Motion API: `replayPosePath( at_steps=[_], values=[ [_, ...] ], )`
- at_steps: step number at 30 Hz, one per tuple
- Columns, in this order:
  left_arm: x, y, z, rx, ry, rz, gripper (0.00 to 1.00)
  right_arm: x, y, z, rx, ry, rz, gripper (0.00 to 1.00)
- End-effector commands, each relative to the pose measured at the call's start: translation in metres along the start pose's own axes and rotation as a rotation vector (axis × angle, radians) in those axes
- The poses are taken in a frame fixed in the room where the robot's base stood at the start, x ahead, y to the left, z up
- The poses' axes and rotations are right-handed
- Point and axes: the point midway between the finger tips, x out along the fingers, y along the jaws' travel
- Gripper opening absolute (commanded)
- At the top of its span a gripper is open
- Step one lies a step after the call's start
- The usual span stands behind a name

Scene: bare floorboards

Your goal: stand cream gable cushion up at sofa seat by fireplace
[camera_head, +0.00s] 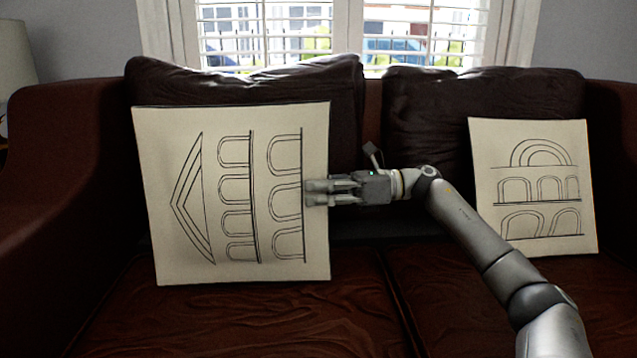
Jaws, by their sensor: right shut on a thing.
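The cream gable cushion (180,262) is at the left half of the sofa, in front of the dark back cushion. Its drawing lies on its side, with the gable pointing left. My right gripper (312,192) reaches in from the right and is shut on the cushion's right edge, about halfway up. The cushion is upright and nearly flat to my view. I cannot tell whether its lower edge touches the seat. The brown leather sofa seat (240,325) is below it. My left gripper is out of view. No fireplace shows.
A second cream cushion (535,185) with arch drawings leans at the right side of the sofa. Dark back cushions (480,95) stand behind. The left armrest (60,180) is close to the gable cushion. A lamp (15,60) is at the far left.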

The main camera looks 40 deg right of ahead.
Motion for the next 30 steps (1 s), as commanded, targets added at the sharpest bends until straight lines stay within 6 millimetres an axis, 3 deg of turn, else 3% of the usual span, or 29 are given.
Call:
replayPosePath(
  at_steps=[12, 13, 18, 30],
  values=[
    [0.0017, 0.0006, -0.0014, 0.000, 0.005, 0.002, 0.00, -0.0003, -0.0022, -0.0022, -0.002, -0.005, 0.000, 0.00],
    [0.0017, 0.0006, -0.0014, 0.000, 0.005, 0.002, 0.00, -0.0003, -0.0022, -0.0021, -0.002, -0.005, 0.000, 0.15],
    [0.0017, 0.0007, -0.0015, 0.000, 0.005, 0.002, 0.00, -0.0002, -0.0022, -0.0028, -0.002, -0.003, 0.000, 0.37],
    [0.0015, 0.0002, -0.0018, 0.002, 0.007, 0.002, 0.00, -0.0050, -0.0032, -0.0059, 0.002, 0.002, -0.002, 0.37]
  ],
)
